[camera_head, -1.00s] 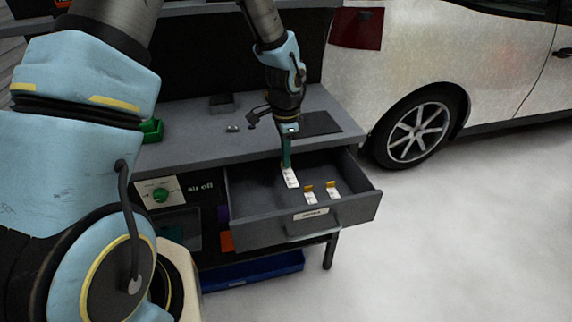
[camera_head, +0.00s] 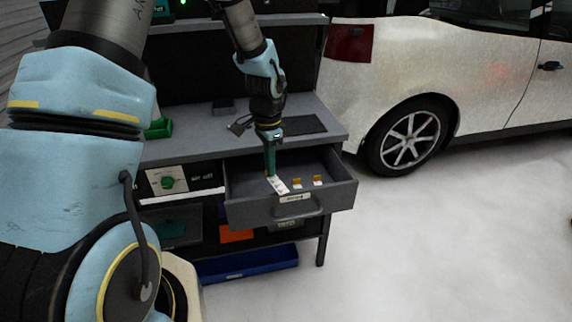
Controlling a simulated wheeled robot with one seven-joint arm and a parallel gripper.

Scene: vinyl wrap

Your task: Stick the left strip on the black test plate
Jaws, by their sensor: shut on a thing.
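My gripper (camera_head: 270,168) points down over the left part of the open drawer (camera_head: 330,196) and is shut on a white strip (camera_head: 279,185). The strip hangs tilted from the fingertips; I cannot tell whether it touches the drawer floor. Two more white strips with orange-yellow ends, a middle one (camera_head: 297,184) and a right one (camera_head: 318,181), lie in the drawer to its right. A flat black plate (camera_head: 305,124) lies on the bench top behind and to the right of my gripper; it looks like the black test plate.
The grey bench top (camera_head: 215,147) carries a green box (camera_head: 158,129) at left and a small dark block (camera_head: 223,107) at the back. A blue tray (camera_head: 248,264) sits below. A white car (camera_head: 440,90) stands right.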

